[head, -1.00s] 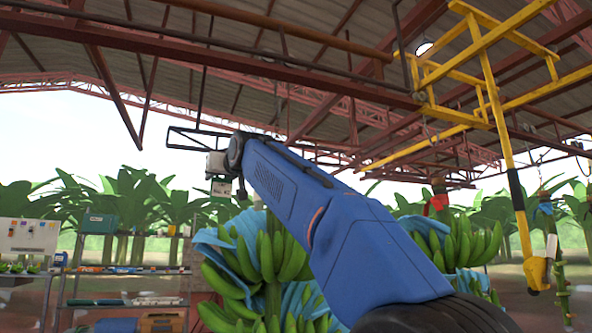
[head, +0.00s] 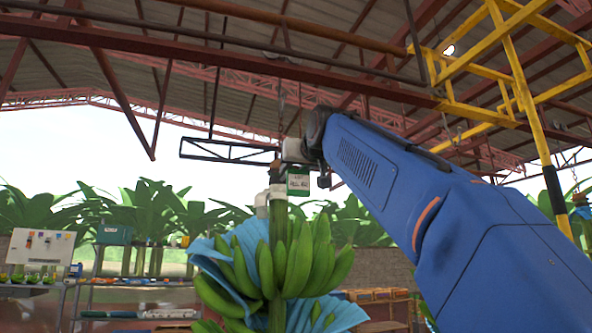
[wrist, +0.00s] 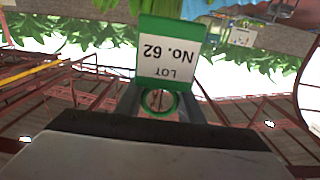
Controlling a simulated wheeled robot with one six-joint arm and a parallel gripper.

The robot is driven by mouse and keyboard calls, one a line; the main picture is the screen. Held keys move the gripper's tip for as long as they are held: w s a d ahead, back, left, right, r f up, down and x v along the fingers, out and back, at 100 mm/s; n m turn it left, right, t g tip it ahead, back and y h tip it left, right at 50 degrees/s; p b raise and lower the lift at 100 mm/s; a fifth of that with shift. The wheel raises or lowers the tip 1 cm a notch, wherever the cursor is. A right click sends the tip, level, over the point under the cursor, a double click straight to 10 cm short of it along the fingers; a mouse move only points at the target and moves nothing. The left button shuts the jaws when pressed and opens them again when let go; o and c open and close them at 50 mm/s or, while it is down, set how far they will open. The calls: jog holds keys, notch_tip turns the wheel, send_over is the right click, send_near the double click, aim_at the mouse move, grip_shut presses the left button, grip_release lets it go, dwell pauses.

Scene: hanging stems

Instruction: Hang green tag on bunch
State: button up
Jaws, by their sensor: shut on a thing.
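The green tag (head: 298,183) hangs in the head view in front of the top of the bunch's stem. In the wrist view the tag (wrist: 168,50) appears upside down, with a white label reading "LOT No. 62" and a round ring at its gripper end. My gripper (wrist: 158,102) is shut on the tag near this ring. The bunch (head: 280,262) of green bananas hangs below, partly wrapped in blue plastic. Its stalk rises to a white fitting beside the tag. I cannot tell whether tag and stalk touch.
A dark lattice arm (head: 228,150) extends left of the tag. A yellow frame (head: 540,110) stands at right. Shelves (head: 130,300) with boxes are at lower left. Roof beams run overhead.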

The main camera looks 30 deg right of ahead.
jog(key=shift+x, duration=2.65)
